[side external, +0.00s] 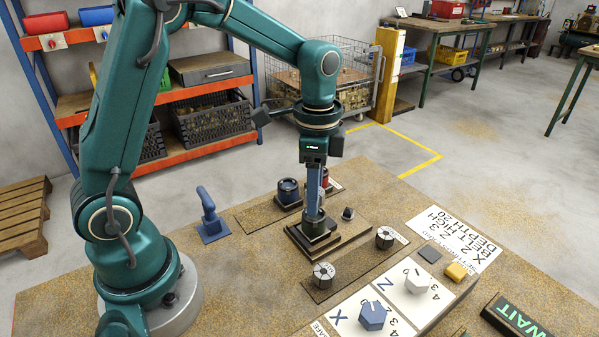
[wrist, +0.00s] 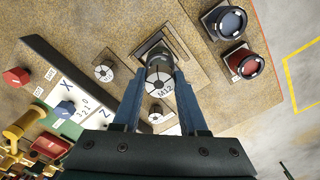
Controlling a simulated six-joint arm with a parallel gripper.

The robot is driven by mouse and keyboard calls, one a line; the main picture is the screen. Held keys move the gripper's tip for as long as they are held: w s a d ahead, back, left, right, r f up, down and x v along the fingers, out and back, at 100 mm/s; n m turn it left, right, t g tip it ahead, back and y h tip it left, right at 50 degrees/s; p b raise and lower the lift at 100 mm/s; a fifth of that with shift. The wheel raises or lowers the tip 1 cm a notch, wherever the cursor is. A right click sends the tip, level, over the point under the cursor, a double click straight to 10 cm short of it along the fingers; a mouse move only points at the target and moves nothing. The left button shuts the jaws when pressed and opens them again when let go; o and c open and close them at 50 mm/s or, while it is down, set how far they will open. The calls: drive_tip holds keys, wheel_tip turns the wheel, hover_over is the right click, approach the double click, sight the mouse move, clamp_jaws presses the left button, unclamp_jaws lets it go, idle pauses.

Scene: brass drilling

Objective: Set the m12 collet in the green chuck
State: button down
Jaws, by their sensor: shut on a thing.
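My gripper (side external: 314,214) points straight down over a dark stepped base (side external: 294,236) near the middle of the bench. In the wrist view my gripper (wrist: 160,80) is shut on the M12 collet (wrist: 165,91), a dark cylinder with a pale face lettered M12. A dark greenish round body, seemingly the green chuck (side external: 315,229), sits on that base directly beneath my fingertips. The collet lines up over it; I cannot tell how far it is seated, since the fingers and collet hide the chuck's mouth.
A blue chuck (side external: 289,190) and a red chuck (wrist: 237,64) stand behind. Two other collets, one at the front (side external: 324,273) and one at the right (side external: 385,237), stand on a dark strip. A blue-handled tool (side external: 211,218) stands left. Control knobs (side external: 373,315) are at the front.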

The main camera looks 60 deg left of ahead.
drive_tip(key=shift+f, duration=1)
idle(1.1)
unclamp_jaws()
drive_tip(key=shift+r, duration=0.1)
drive_tip(key=shift+r, duration=3.4)
